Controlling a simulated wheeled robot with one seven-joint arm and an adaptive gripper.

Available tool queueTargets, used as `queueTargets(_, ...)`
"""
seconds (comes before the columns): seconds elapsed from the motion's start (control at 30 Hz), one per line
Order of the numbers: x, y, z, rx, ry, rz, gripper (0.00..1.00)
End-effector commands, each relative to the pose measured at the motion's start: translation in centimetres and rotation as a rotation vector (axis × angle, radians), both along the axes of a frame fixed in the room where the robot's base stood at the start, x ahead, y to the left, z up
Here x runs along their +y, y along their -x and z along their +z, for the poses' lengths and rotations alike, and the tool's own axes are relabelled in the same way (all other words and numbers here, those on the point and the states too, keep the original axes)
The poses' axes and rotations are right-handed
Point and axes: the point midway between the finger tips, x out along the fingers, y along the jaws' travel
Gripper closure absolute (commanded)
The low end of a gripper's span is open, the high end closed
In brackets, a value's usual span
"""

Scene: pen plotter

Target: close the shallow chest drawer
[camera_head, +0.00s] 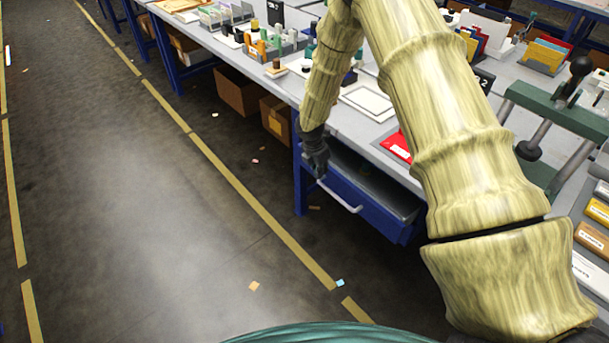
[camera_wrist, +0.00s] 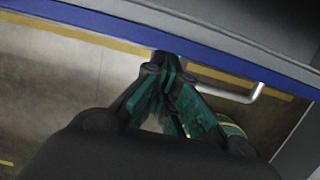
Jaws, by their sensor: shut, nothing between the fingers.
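The shallow chest drawer (camera_head: 375,209) is a blue-fronted drawer under the grey worktop, pulled partly out, with its grey inside showing. Its pale bar handle (camera_head: 340,196) is on the front face. My gripper (camera_head: 319,174) is shut and empty at the left end of the drawer front, close to the handle's left end. In the wrist view the closed fingertips (camera_wrist: 165,58) are at the blue drawer front (camera_wrist: 120,30), and the handle (camera_wrist: 240,95) shows to their right. I cannot tell for sure whether the fingertips touch the front.
The worktop (camera_head: 352,128) above holds a white tray (camera_head: 368,102), a red packet (camera_head: 396,146) and a green press-like frame (camera_head: 560,112). Cardboard boxes (camera_head: 237,91) stand under the bench to the left. The floor (camera_head: 130,190) in front is open, with small scraps.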

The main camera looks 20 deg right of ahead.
Motion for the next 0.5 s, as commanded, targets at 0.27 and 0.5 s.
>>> queueTargets(0.27, -4.5, -1.6, 0.1, -0.001, 0.001, -0.003, 1.00)
queueTargets(0.5, -5.9, -2.2, 0.0, 0.000, 0.000, 0.000, 1.00)
